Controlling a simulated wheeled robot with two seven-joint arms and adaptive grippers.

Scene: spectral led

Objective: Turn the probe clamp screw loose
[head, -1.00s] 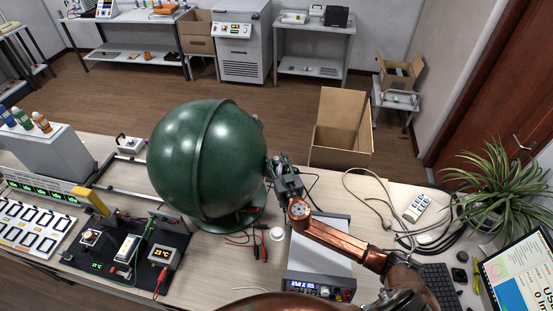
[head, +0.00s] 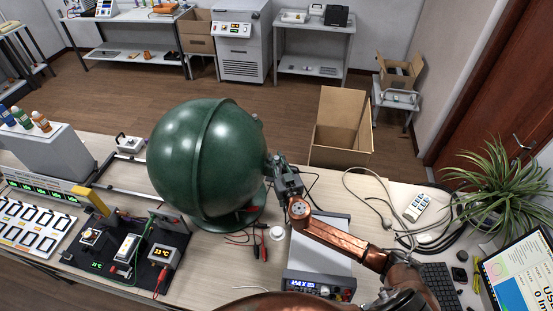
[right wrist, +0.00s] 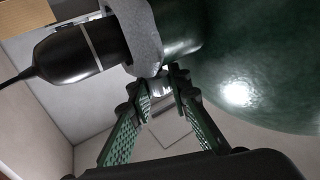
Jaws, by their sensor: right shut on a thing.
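The large green sphere (head: 205,155) stands on the table. In the right wrist view, a black probe (right wrist: 75,58) with a cable sits in a grey clamp collar (right wrist: 142,35) on the side of the sphere (right wrist: 250,60). A small metallic clamp screw (right wrist: 160,87) shows under the collar, between my fingertips. My right gripper (right wrist: 161,80) is shut on this screw from below. In the head view my right gripper (head: 276,168) is at the sphere's right side, and it hides the screw there. My left gripper is not in view.
A bench instrument (head: 320,262) with a lit display stands under my right arm. Red and black leads (head: 260,245) and a small white disc (head: 277,233) lie beside the sphere. A black board (head: 125,250) with modules is at left. A plant (head: 505,190) stands at right.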

